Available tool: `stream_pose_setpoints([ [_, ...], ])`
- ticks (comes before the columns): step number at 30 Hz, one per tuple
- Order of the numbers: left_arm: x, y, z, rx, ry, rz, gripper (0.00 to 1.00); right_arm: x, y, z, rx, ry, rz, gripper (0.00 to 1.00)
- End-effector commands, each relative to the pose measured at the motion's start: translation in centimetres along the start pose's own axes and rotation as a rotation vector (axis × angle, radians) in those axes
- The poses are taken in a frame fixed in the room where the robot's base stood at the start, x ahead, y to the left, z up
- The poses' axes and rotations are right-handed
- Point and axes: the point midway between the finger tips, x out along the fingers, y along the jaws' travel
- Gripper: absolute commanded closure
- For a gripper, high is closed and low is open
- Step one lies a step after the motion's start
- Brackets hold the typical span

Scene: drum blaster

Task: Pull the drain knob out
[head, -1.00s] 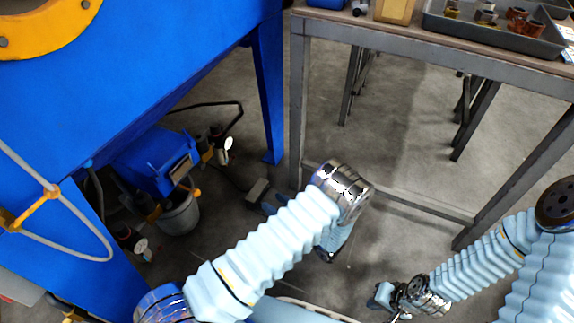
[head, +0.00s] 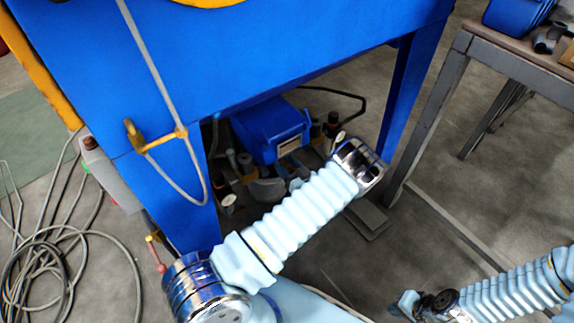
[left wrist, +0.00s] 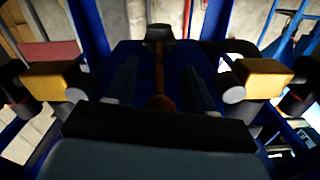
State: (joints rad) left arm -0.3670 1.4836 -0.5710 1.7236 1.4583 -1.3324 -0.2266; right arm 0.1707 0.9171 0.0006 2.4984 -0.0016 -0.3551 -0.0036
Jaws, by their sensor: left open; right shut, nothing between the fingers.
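The drain knob appears to be the small orange-brown piece (left wrist: 160,102) in the middle of the left wrist view, in front of a dark blue body. My left gripper (left wrist: 159,88) is open, with one finger on each side of that piece; I cannot tell whether they touch it. In the head view the knob is not clearly seen, and my left arm and wrist (head: 358,165) partly cover the area beside the blue box (head: 270,130) under the cabinet. My right gripper (head: 404,304) is shut and empty at the lower right, away from the box.
The blue cabinet (head: 300,50) stands above, with a leg (head: 408,90) to the right of my left wrist. A grey table (head: 500,62) is at the right. A coiled cable (head: 50,260) lies on the floor at left. Yellow blocks (left wrist: 60,80) flank the left gripper.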

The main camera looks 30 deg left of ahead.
Motion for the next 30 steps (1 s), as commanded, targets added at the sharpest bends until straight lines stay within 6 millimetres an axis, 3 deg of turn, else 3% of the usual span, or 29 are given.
stream_pose_setpoints([
  [7, 0.1, 0.0, 0.0, 0.000, 0.001, 0.000, 0.47, 0.0, 0.0, 0.0, 0.000, 0.000, 0.000, 1.00],
  [18, 0.1, 0.0, 0.0, 0.000, 0.001, 0.000, 1.00, 0.0, 0.0, 0.0, 0.000, 0.000, 0.000, 1.00],
  [26, -0.2, 0.1, 0.0, 0.000, 0.000, 0.001, 1.00, 0.1, 0.0, 0.0, 0.000, 0.000, 0.000, 1.00],
  [30, -2.0, 0.2, 0.2, -0.001, 0.000, 0.003, 1.00, 0.7, 0.2, 0.0, -0.001, -0.001, -0.001, 1.00],
])
